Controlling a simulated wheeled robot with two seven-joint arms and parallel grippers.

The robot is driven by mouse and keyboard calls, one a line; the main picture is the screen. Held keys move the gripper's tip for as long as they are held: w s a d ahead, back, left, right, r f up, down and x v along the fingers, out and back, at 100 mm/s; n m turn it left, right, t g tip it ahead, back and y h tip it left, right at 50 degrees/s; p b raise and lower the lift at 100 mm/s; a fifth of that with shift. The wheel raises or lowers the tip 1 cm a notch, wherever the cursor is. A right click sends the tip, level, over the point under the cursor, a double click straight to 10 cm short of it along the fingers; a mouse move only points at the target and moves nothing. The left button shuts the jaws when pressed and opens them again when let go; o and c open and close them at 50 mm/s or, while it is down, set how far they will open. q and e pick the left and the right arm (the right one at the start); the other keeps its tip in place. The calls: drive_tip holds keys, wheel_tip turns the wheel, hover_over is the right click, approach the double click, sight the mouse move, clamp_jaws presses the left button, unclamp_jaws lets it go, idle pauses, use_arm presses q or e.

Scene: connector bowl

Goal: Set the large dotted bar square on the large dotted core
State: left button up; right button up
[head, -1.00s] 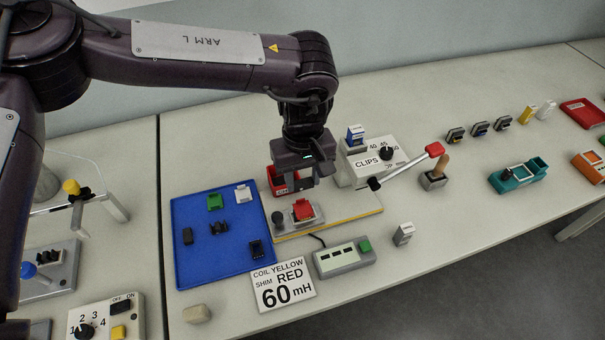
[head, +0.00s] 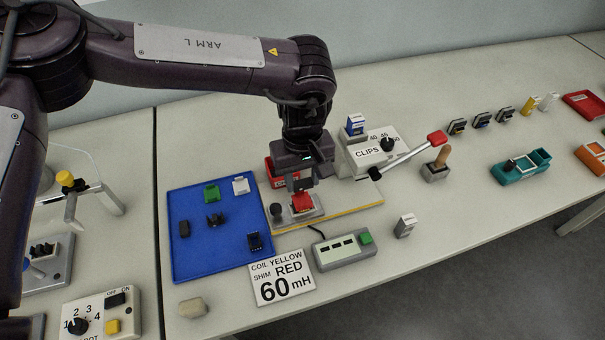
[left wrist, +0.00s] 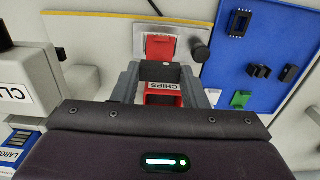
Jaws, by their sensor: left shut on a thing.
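My left gripper (head: 302,188) is shut on a dark grey bar (left wrist: 158,72), which shows a small pale dot in the left wrist view. It holds the bar just over a red piece (head: 302,203) on the grey fixture (head: 318,212). The red piece also shows in the left wrist view (left wrist: 160,47), beyond the bar. I cannot tell whether bar and red piece touch. No core can be made out clearly under the red piece. My right gripper is not in view.
A blue tray (head: 192,255) with green, white and dark parts lies left of the fixture. A red CHIPS bin (left wrist: 163,88) stands behind. The CLIPS box (head: 365,160) and red-knobbed lever (head: 437,137) are to the right. A sign (head: 282,280) and grey button box (head: 343,252) lie in front.

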sight(303, 201)
use_arm(q)
drive_tip(key=shift+f+b, duration=0.7)
drive_tip(key=shift+f, duration=0.5)
drive_tip(key=shift+f+b, duration=1.05)
drive_tip(key=shift+f, duration=0.4)
drive_tip(key=o, duration=1.1)
drive_tip(key=shift+r, duration=0.4)
wheel_tip(303, 201, up, 6)
drive_tip(key=shift+r+b, duration=0.15)
drive_tip(key=shift+b, duration=0.5)
drive_tip(key=shift+r, duration=0.35)
